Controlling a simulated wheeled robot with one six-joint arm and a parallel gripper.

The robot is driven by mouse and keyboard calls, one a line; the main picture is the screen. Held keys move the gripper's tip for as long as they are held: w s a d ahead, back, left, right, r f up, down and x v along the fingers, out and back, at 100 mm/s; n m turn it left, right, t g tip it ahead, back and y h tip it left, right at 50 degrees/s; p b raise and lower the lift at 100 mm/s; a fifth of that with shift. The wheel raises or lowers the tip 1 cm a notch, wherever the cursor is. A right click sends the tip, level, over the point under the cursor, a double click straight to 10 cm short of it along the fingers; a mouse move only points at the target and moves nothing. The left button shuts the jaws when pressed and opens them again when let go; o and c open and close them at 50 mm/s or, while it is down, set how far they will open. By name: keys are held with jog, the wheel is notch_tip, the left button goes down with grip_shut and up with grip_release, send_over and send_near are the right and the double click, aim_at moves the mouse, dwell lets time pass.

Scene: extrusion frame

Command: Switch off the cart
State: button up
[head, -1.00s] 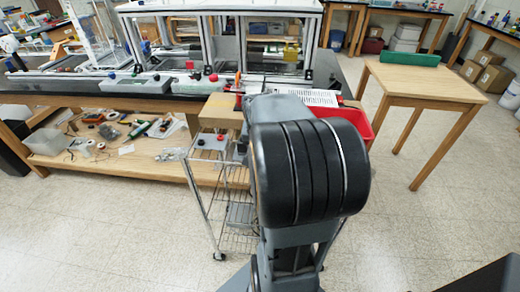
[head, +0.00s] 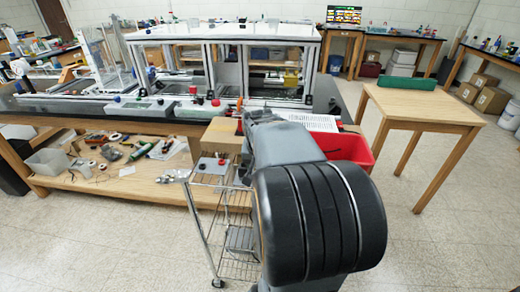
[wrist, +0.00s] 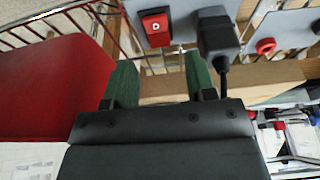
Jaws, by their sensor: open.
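The cart (head: 238,235) is a chrome wire cart in front of the bench, partly hidden by my arm. A grey plate on it bears a red knob (head: 221,161). In the wrist view a red rocker switch (wrist: 155,25) in a black surround sits on a grey plate (wrist: 184,20) at the top. My gripper (wrist: 160,62) has two green fingers, spread apart with nothing between them. The switch lies beyond the fingertips, apart from them. A black plug with a cable (wrist: 218,40) is close by the right finger. The gripper is hidden behind my arm in the head view.
A cardboard box (wrist: 180,82) lies just beyond the fingers. A red bin (wrist: 50,90) is on the left in the wrist view; a red bin (head: 347,148) is right of the cart. A round red knob (wrist: 265,46) is at right. Floor (head: 445,235) is clear right.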

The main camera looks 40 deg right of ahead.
jog(key=v, duration=1)
jog(key=shift+r+p, duration=0.15)
jog(key=shift+p, duration=0.3)
